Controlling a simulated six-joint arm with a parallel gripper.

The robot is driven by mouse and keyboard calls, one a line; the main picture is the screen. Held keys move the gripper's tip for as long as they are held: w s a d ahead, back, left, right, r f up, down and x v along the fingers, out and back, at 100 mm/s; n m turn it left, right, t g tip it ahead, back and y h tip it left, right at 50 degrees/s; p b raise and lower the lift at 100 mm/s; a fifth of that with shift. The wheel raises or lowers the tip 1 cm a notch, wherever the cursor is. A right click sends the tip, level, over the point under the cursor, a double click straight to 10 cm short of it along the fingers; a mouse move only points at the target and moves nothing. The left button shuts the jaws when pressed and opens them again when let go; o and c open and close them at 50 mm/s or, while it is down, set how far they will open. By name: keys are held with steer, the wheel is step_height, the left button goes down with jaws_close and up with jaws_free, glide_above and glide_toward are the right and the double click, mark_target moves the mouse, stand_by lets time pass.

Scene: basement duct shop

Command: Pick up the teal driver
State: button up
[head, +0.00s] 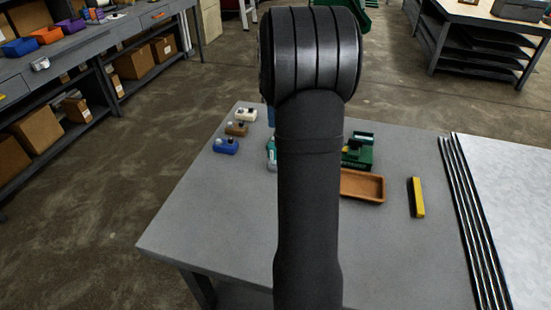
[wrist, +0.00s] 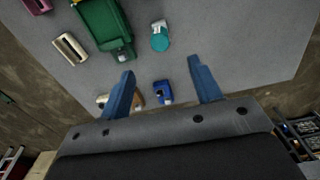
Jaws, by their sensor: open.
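The teal driver (wrist: 160,42) shows in the wrist view above the gap between my fingertips, with a pale part at its far end. In the head view only a sliver of it (head: 271,154) shows at the left edge of my arm, which hides the rest. My gripper (wrist: 161,69) has its two blue fingers spread wide with nothing held. The driver lies beyond the fingertips, apart from them. My gripper is hidden behind my arm in the head view.
A blue block (head: 226,146), a brown block (head: 237,128) and a white block (head: 246,114) sit left of the driver. An orange tray (head: 362,186), yellow bar (head: 417,198) and metal rods (head: 470,215) lie right. The front of the grey table is clear.

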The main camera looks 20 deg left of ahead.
steer(key=shift+n, duration=0.3)
steer(key=f, duration=0.4)
steer(key=a+f, duration=0.1)
steer(key=f, duration=0.7)
steer(key=shift+a+f, duration=0.15)
steer(key=shift+f, duration=0.15)
steer(key=shift+w+f, duration=0.15)
steer(key=shift+f, duration=1.2)
steer(key=shift+w+f, duration=0.1)
steer(key=shift+f, duration=1.2)
steer(key=c, duration=1.1)
steer(key=shift+r, duration=0.1)
